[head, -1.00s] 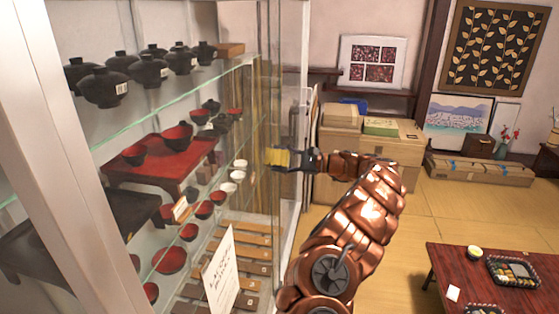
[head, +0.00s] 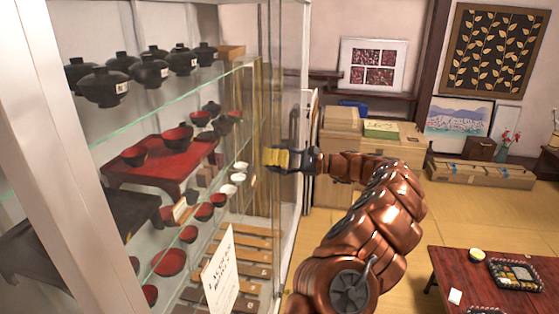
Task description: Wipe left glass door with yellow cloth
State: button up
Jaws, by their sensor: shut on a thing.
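The glass display cabinet fills the left side of the head view, with a glass door (head: 258,115) facing my arm. My gripper (head: 284,160) is shut on a folded yellow cloth (head: 273,159). The cloth is at or very close to the glass, about mid-height; I cannot tell whether it touches. My copper-coloured arm reaches up from the lower right and partly hides the room behind it.
The cabinet holds black lidded bowls (head: 108,85), a red stand (head: 165,165) and a white sign (head: 221,271). Cardboard boxes (head: 342,130) stand behind my arm. A low red table (head: 459,272) with trays is at the lower right. Tatami floor lies between.

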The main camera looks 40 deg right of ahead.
jog(key=shift+s+a+b, duration=0.85)
jog(key=shift+s+a, duration=0.35)
jog(key=shift+a, duration=0.3)
jog(key=shift+s+a+b, duration=0.65)
jog(key=shift+s+a, duration=0.55)
jog(key=shift+a, duration=0.1)
jog(key=v, duration=0.6)
jog(key=shift+p+v, duration=0.3)
jog(key=shift+v, duration=1.25)
